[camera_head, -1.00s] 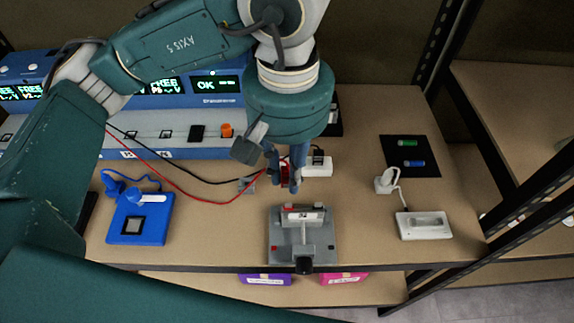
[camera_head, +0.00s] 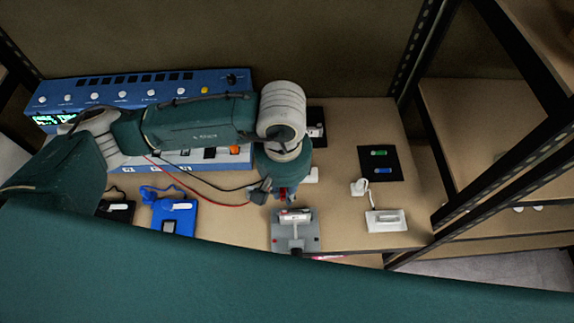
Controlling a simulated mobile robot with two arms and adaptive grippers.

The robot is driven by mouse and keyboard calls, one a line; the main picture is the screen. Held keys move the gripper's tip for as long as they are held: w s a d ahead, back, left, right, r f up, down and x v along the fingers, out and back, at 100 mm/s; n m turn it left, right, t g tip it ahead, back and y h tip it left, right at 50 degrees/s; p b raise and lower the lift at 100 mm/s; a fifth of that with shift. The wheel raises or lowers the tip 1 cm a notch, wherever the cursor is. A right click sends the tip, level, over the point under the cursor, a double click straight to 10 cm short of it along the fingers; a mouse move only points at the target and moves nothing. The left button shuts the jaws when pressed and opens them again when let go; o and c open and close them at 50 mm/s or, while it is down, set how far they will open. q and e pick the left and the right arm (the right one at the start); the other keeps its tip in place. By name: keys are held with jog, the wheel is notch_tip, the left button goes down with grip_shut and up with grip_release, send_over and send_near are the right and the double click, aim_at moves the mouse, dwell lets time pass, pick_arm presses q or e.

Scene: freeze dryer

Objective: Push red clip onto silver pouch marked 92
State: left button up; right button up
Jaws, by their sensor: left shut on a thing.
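My left gripper (camera_head: 280,193) points down just behind the grey fixture (camera_head: 282,238), its fingers partly hidden under the wrist. It is shut on a small red thing, which looks like the red clip (camera_head: 283,192). A small pale piece with a white label (camera_head: 295,215) lies across the top of the fixture; it may be the silver pouch, but its number cannot be read. The gripper is close to its far side; whether they touch cannot be told. My right gripper is not in view.
A blue control unit (camera_head: 125,101) stands at the back left. A blue device (camera_head: 175,217) is left of the fixture, a white device (camera_head: 386,220) right. A black mat (camera_head: 380,163) holds a green and a blue cylinder. Red and black cables cross the bench.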

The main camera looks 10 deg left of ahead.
pick_arm(q)
jog(key=shift+s+a+f, duration=0.1)
jog(key=shift+s+f, duration=0.05)
jog(key=shift+s, duration=0.1)
jog(key=shift+f+b, duration=1.2)
jog(key=shift+f, duration=2.5)
jog(key=shift+r, duration=0.6)
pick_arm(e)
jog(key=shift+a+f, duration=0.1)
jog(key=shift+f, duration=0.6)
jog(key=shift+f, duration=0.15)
pick_arm(q)
jog(key=shift+w+b, duration=0.1)
jog(key=shift+b, duration=0.25)
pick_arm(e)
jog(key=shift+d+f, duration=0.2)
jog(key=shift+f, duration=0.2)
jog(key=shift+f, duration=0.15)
